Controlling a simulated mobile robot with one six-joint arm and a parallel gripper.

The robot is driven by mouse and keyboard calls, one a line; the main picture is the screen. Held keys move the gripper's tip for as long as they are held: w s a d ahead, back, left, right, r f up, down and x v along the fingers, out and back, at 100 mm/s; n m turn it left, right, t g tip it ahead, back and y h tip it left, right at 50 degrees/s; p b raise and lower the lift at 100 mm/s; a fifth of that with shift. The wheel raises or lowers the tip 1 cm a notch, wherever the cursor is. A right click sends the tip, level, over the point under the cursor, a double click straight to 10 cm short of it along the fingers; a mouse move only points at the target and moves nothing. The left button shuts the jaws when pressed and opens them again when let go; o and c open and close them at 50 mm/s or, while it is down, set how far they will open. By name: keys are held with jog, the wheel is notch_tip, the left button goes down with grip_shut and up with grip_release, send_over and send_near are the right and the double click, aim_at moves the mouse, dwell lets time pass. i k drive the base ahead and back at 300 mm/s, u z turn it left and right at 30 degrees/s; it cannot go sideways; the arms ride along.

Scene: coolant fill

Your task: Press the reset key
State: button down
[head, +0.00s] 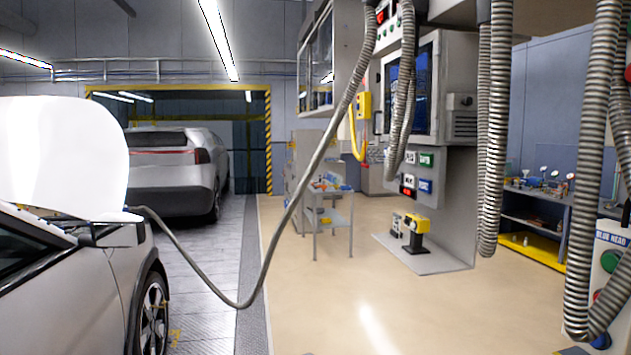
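I cannot pick out a key marked reset; most labels are too small to read. A grey console (459,150) right of centre has a dark screen (412,95) and a cluster of small keys and label plates (409,174) below it, in white, green, red and blue. At the right edge, a light panel (610,240) reads "BLUE HEAD" and has a green button (610,261). A red button there is partly hidden by a hose. My gripper is not in view.
Thick ribbed hoses (492,120) hang in front of the console and right panel. A long hose (246,303) sags to the open-hooded car (60,265) at left. A yellow-black pedestal (416,232) stands on the console's base plate. The floor (340,300) in the middle is clear.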

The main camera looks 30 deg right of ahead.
aim_at(425, 184)
jog(key=z, duration=0.5)
jog(key=i, duration=1.3)
jog(key=z, duration=0.95)
jog(key=i, duration=0.3)
jog(key=z, duration=0.2)
jog(key=k, duration=0.85)
jog(key=z, duration=0.15)
jog(key=i, duration=0.9)
jog(key=u, duration=0.05)
